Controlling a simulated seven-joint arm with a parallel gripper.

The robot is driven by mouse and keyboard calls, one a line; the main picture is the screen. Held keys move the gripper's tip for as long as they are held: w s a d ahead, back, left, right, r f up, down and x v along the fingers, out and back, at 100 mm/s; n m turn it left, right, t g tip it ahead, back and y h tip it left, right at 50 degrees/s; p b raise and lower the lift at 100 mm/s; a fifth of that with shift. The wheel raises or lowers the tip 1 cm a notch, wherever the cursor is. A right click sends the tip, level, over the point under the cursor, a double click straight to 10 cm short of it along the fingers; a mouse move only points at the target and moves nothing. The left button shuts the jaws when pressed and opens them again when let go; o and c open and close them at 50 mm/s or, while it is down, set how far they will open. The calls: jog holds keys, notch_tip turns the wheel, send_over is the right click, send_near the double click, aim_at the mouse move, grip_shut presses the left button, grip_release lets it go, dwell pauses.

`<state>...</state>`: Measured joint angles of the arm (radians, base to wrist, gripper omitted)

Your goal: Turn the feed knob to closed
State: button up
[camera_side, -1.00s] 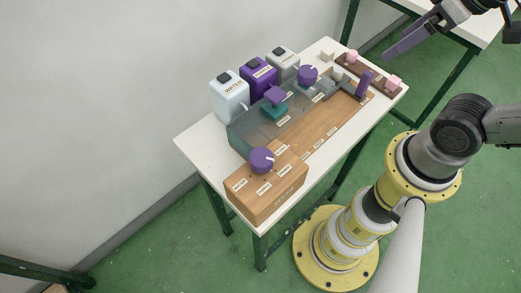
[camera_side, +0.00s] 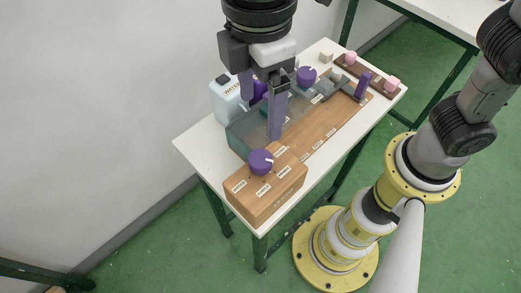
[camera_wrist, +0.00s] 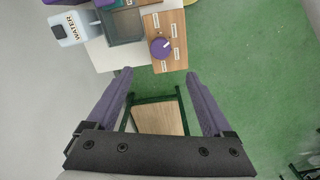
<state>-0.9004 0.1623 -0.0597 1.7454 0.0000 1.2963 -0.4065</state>
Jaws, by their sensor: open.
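The feed knob, a round purple knob (camera_side: 261,161) with a pale mark on its edge, sits on top of a wooden box (camera_side: 285,188) at the near end of the table. White labels stand around it, too small to read. In the wrist view the knob (camera_wrist: 161,48) lies ahead of the fingers, between their lines. My gripper (camera_side: 260,120) is open and empty, pointing down above and behind the knob in the side view. Its two purple fingers also show spread apart in the wrist view (camera_wrist: 158,85). A second purple knob (camera_side: 306,76) stands farther back.
A white WATER jug (camera_side: 228,98) stands left of the gripper. A grey-teal tray (camera_side: 240,138) lies behind the box, partly hidden by my gripper. A dark rack with pink blocks (camera_side: 372,76) is at the table's far right. The space above the box is clear.

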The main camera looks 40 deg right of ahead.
aim_at(261, 158)
notch_tip(261, 158, down, 14)
jog(key=shift+r, duration=0.15)
dwell(0.4)
grip_shut()
dwell(0.4)
